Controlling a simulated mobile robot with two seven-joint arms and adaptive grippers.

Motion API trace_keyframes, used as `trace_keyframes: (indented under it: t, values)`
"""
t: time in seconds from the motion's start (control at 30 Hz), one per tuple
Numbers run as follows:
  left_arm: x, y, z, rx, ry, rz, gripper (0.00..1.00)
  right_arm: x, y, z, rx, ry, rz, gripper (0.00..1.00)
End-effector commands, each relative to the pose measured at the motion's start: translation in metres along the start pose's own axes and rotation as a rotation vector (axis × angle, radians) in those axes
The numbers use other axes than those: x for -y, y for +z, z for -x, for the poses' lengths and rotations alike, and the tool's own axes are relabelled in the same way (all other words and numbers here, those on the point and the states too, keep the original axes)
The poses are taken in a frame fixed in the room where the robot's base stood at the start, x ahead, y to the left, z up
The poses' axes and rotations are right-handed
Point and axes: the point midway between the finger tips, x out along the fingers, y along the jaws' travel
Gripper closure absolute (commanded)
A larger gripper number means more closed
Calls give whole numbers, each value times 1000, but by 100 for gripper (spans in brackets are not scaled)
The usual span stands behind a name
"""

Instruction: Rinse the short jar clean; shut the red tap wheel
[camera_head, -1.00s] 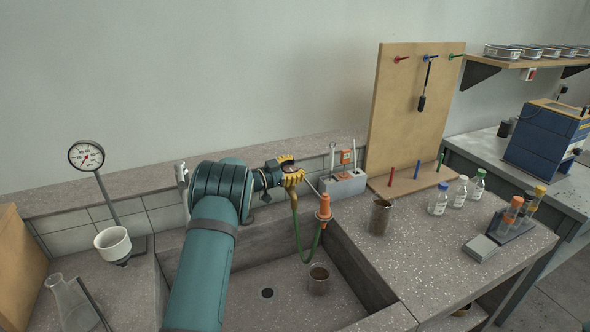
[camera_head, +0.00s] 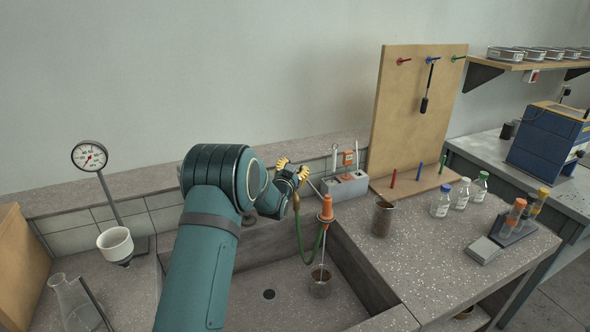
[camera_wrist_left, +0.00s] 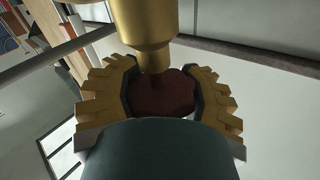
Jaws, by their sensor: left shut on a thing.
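My left gripper (camera_head: 292,171) reaches over the back of the sink with its yellow fingers. In the left wrist view the gripper (camera_wrist_left: 160,100) is shut around the dark red tap wheel (camera_wrist_left: 165,93), below a brass tap body (camera_wrist_left: 147,30). The wheel is hidden by the fingers in the head view. A green hose (camera_head: 298,226) with an orange nozzle (camera_head: 326,208) hangs over the sink. A thin stream of water (camera_head: 322,251) runs from the nozzle into a short jar (camera_head: 320,284) standing upright in the sink. My right gripper is not in view.
A taller dark jar (camera_head: 382,219) stands on the counter (camera_head: 420,270) right of the sink. White bottles (camera_head: 461,195), a rack of tubes (camera_head: 518,228) and a pegboard (camera_head: 410,130) are farther right. A gauge stand (camera_head: 108,195) and flask (camera_head: 76,300) stand at left.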

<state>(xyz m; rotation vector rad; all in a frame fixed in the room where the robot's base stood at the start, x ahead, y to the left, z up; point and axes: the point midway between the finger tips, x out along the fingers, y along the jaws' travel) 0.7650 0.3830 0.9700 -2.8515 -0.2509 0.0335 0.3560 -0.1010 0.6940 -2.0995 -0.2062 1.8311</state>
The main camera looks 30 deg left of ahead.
Motion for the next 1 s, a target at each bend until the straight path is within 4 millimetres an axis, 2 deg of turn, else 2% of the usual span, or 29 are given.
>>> trace_keyframes:
  t: [0.03,0.5,1.0]
  values:
    - [-6,5,1,23,-28,2,93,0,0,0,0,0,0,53]
    - [-2,7,1,110,-324,-4,93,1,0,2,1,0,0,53]
    - [1,8,2,133,-405,-5,93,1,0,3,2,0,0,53]
